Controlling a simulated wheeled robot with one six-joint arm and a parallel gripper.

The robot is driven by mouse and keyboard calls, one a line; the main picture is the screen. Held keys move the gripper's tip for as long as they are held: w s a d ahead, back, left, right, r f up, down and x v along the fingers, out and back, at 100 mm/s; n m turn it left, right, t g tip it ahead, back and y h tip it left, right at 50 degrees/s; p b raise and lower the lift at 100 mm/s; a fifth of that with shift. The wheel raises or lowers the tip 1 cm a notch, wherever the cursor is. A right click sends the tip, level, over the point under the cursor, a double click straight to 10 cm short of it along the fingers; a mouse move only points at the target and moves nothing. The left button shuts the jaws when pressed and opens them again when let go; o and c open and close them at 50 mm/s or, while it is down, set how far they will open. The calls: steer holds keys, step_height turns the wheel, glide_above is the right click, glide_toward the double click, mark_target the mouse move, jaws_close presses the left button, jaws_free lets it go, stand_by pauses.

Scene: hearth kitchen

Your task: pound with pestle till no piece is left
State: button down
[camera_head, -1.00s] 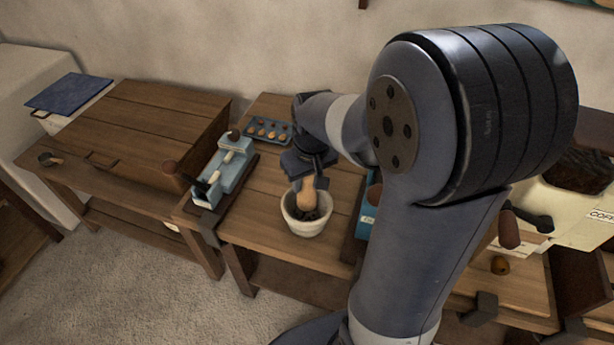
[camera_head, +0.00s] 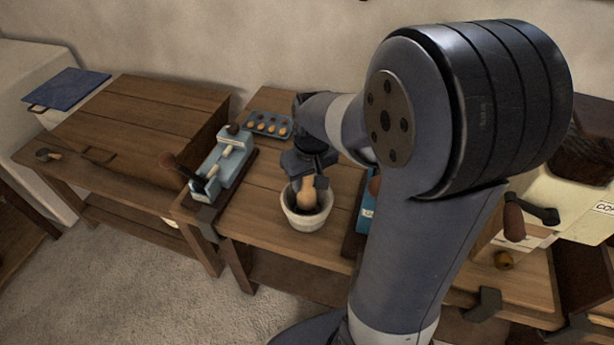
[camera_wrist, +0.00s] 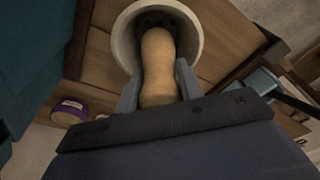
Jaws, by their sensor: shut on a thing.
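The wooden pestle (camera_head: 307,194) stands in the pale mortar (camera_head: 291,214), its lower end down inside the bowl. My gripper (camera_head: 306,182) is above the mortar and shut on the pestle. In the wrist view the pestle (camera_wrist: 158,62) lies between the two fingers of my gripper (camera_wrist: 158,88) and reaches into the mortar (camera_wrist: 124,40). Some dark matter shows at the bottom of the mortar beside the pestle. Whether whole pieces are among it I cannot tell.
A blue tray (camera_head: 252,122) with several small round things lies behind the mortar. A pale blue device (camera_head: 229,158) with a dark handle stands to the left. A blue box (camera_head: 367,213) is close on the right, partly hidden by my arm.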

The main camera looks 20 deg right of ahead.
steer(key=shift+f+b, duration=1)
steer(key=shift+f, duration=0.55)
step_height(320, 180, up, 5)
steer(key=p, duration=0.4)
steer(key=shift+f, duration=0.1)
steer(key=shift+f, duration=0.25)
steer(key=shift+f+b, duration=1.9)
steer(key=shift+f, duration=0.25)
step_height(320, 180, up, 5)
steer(key=p, duration=0.4)
steer(key=shift+f, duration=0.15)
steer(key=shift+f, duration=0.2)
steer(key=shift+f+b, duration=1.8)
steer(key=shift+f, duration=0.25)
